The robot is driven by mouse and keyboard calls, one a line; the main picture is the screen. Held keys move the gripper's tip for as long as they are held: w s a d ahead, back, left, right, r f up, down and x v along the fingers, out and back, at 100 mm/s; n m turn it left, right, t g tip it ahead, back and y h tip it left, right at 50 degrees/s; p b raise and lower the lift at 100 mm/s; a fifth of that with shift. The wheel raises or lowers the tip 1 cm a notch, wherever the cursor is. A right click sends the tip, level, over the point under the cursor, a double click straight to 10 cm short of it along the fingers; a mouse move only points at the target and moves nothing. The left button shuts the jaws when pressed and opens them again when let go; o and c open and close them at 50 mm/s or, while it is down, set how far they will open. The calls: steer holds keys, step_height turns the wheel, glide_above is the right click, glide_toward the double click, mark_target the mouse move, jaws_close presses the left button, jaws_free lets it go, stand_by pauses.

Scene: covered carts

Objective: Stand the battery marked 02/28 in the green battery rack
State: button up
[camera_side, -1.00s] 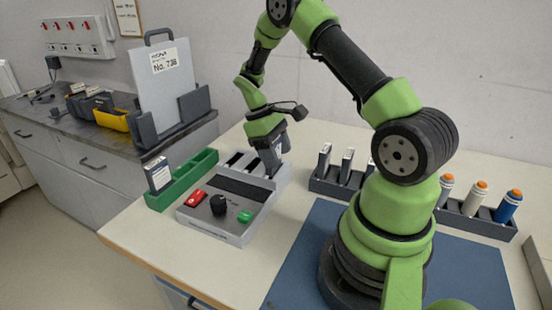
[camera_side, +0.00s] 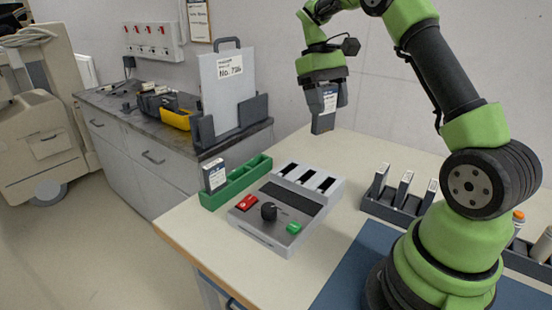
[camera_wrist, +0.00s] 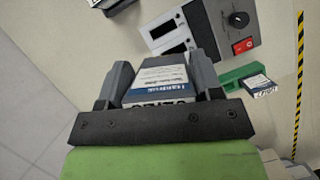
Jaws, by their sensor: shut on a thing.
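My gripper (camera_side: 322,77) is shut on a grey battery (camera_side: 325,108) with a white and blue label. It holds this battery roughly upright in the air, above and behind the charger. In the wrist view the battery (camera_wrist: 160,80) sits between the two fingers; I cannot read its date there. The green battery rack (camera_side: 234,186) stands on the table left of the charger. One battery (camera_side: 215,175) with a white label stands in its front end; the rest of the rack looks free. The rack (camera_wrist: 238,75) also shows at the right of the wrist view.
The grey charger (camera_side: 262,228) has three open slots at its back, a black knob, a red switch and a green button. A dark rack (camera_side: 398,205) with several slim batteries stands to the right. A side bench (camera_side: 190,137) holds a large grey panel (camera_side: 228,92).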

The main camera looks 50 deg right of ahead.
steer(key=w+f+m+t+h, duration=0.1)
steer(key=w+f+m+t, duration=0.3)
steer(key=w+m, duration=0.9)
steer(key=w+f+m+t, duration=0.45)
steer(key=w+m, duration=0.25)
steer(key=m, duration=1.2)
steer(key=f, duration=0.9)
steer(key=shift+a, duration=0.35)
steer(key=shift+f, duration=0.15)
steer(key=o, duration=1.1)
